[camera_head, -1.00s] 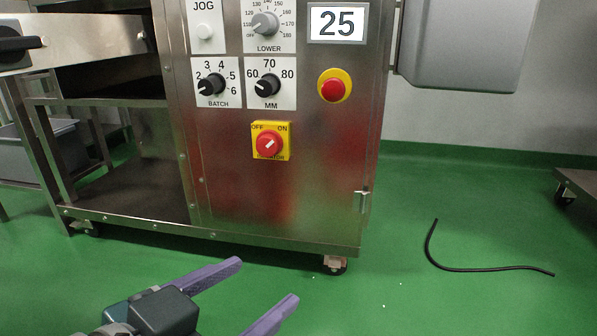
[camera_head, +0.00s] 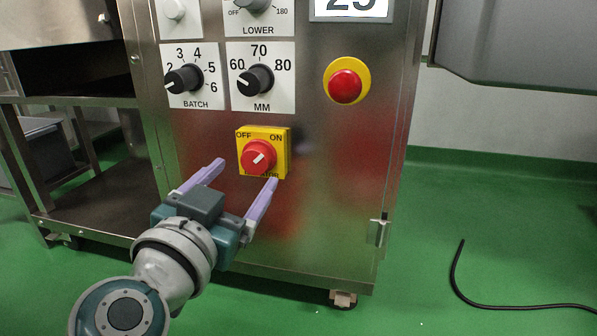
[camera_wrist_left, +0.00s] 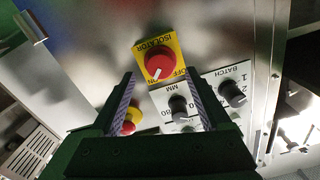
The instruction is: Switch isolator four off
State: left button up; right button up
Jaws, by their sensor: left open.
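The isolator is a red rotary knob (camera_head: 257,157) on a yellow plate (camera_head: 283,142) marked OFF at upper left and ON at upper right. Its white mark slants towards ON. The plate's lower lettering is partly hidden. No number four shows on it. My left gripper (camera_head: 246,173) is open and empty, its two purple fingers pointing up at the panel just below the knob. In the left wrist view the panel appears upside down; the knob (camera_wrist_left: 158,63) lies beyond and between the fingertips. Contact is not visible. My right gripper is not in view.
Above the isolator are the BATCH knob (camera_head: 184,79), the MM knob (camera_head: 255,80) and a red push button (camera_head: 345,86) on a yellow ring. A grey bin (camera_head: 520,45) is at upper right. A black cable (camera_head: 480,303) lies on the green floor.

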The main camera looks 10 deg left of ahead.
aim_at(254, 163)
pick_arm(q)
jog(key=w+b, duration=0.1)
jog(key=w, duration=0.3)
jog(key=shift+w+d+r, duration=0.1)
jog(key=shift+w, duration=0.3)
jog(key=shift+s, duration=0.15)
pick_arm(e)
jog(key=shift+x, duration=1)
pick_arm(q)
jog(key=c, duration=0.4)
grip_shut()
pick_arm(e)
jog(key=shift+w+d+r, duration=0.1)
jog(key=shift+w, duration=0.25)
